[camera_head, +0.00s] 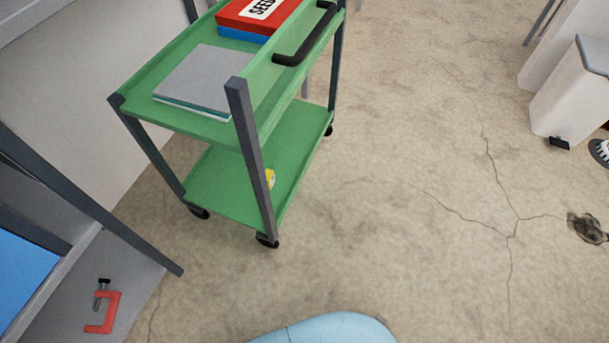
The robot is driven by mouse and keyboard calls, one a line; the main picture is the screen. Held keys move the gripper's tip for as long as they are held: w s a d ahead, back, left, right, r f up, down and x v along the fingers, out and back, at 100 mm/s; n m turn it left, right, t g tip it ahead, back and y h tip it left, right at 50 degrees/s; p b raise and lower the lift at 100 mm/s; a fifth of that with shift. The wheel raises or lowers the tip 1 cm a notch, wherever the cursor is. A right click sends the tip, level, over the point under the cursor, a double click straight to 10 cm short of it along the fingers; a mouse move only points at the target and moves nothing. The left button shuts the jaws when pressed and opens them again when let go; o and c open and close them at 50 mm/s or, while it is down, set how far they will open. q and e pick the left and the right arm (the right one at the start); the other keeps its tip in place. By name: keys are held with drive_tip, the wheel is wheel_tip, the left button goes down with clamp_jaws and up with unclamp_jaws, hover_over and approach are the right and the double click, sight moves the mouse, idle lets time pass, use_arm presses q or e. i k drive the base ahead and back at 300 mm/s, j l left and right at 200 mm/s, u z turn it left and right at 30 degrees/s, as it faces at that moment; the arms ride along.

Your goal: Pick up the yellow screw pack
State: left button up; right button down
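A small yellow item (270,179), perhaps the yellow screw pack, is on the lower shelf of the green cart (225,185). It is partly hidden behind the cart's near dark corner post (254,160), so only a sliver shows and its shape cannot be told. Neither of my grippers is in view.
The cart's top tray holds a grey flat box (196,78) and a red box marked SEED (245,12) on a blue one. A black handle (305,38) juts from its right end. A red clamp (105,313) lies lower left. Cracked floor (420,180) is open to the right.

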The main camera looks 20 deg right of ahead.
sight(270, 174)
drive_tip(key=z, duration=0.25)
drive_tip(key=u, duration=0.55)
drive_tip(key=l+u, duration=0.2)
drive_tip(key=u, duration=0.25)
drive_tip(key=i+l+u, duration=0.1)
drive_tip(key=l+u, duration=0.15)
drive_tip(key=u, duration=0.25)
drive_tip(key=l+u, duration=0.2)
drive_tip(key=u, duration=0.25)
drive_tip(key=l+u, duration=0.2)
drive_tip(key=u, duration=0.25)
drive_tip(key=k, duration=0.05)
